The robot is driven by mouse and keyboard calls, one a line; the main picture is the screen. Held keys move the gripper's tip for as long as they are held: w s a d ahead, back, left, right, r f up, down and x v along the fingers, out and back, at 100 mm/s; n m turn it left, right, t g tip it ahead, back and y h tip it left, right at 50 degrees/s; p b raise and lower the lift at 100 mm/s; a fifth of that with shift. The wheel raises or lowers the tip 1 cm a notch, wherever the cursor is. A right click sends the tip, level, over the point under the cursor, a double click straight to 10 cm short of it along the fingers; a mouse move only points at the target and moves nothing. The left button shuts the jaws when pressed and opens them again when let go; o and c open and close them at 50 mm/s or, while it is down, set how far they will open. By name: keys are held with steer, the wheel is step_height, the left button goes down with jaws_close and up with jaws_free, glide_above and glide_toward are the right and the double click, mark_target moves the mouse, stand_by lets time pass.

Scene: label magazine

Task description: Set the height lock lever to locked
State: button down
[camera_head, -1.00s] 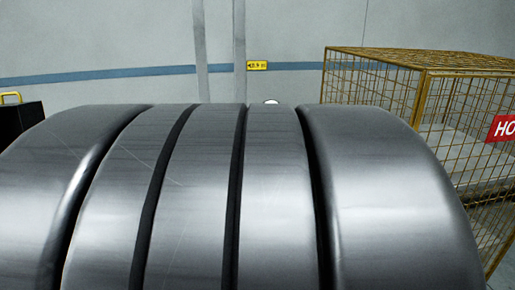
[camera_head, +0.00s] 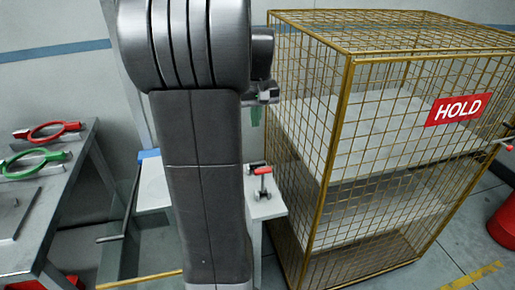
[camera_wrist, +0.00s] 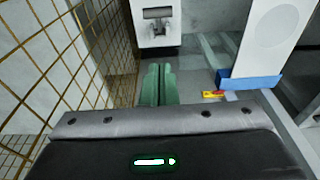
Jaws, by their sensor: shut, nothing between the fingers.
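A small lever with a red grip (camera_head: 260,170) stands on top of a white post (camera_head: 266,208), right of my arm in the head view. I take it for the height lock lever; its locked or unlocked marking is not readable. My gripper (camera_wrist: 159,68) has green fingers pressed together with nothing between them. A green finger (camera_head: 256,117) also shows in the head view, above the red lever and apart from it. In the wrist view a white unit with a dark grey handle (camera_wrist: 157,13) lies beyond the fingertips; I cannot tell if this is the same lever.
A yellow wire cage (camera_head: 343,110) with a red HOLD sign (camera_head: 458,109) stands close on the right. A grey bench (camera_head: 60,215) with red (camera_head: 52,131) and green (camera_head: 35,162) ring tools is at left. A blue block (camera_wrist: 249,81) sits right of my fingers.

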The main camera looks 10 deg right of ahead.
glide_above(258, 164)
steer(key=w, duration=0.4)
step_height(258, 164, down, 8)
steer(key=r, duration=0.1)
steer(key=s+f, duration=0.1)
steer(key=f, duration=0.1)
steer(key=s+f, duration=0.1)
steer(key=shift+s+f, duration=0.2)
steer(key=shift+f, duration=0.2)
steer(key=shift+s+f+t+b, duration=0.4)
steer(key=shift+s+f+b, duration=0.2)
steer(key=shift+b, duration=0.65)
steer(key=b, duration=0.1)
steer(key=s+t+b, duration=0.1)
steer(key=shift+f+b, duration=0.3)
steer(key=shift+b, duration=0.05)
steer(key=shift+s+t, duration=0.2)
steer(key=shift+t, duration=0.2)
steer(key=shift+r, duration=0.1)
